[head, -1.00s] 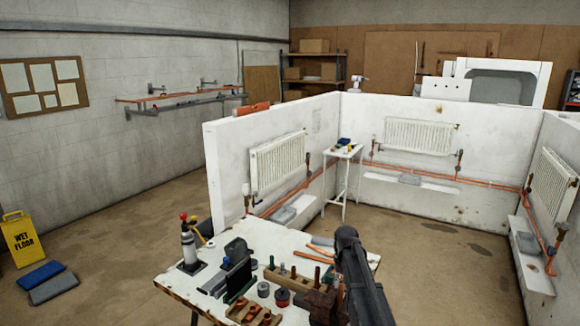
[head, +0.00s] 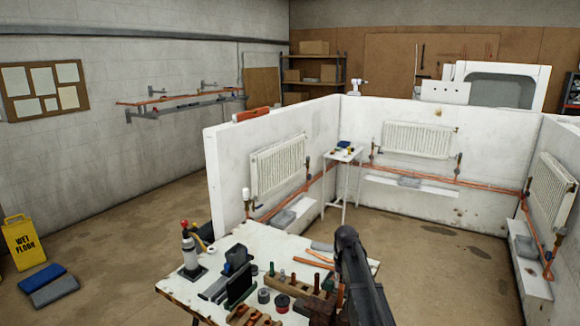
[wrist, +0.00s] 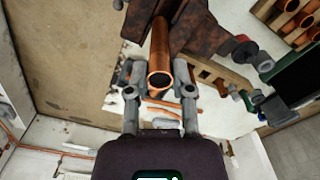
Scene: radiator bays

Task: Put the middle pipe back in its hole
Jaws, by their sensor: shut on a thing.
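My gripper (wrist: 160,88) has its two grey fingers on either side of a copper pipe (wrist: 159,52) in the wrist view, shut on it. The pipe's open round end faces the wrist camera; its far end runs up beside a rusty brown block (wrist: 200,28). A wooden rack (wrist: 222,78) with dark square holes lies to the right of the pipe. In the head view, my dark arm covers much of the gripper, and the wooden rack (head: 300,285) holds several upright pieces. I cannot tell which hole is the middle one, or whether the pipe touches the rack.
The white worktable (head: 235,240) also carries a bottle (head: 190,250), a dark upright tool (head: 238,275), round pieces and loose copper pipes (head: 318,258). A wooden block with copper pieces (head: 252,316) is at its front. White radiator bay walls (head: 225,170) stand behind.

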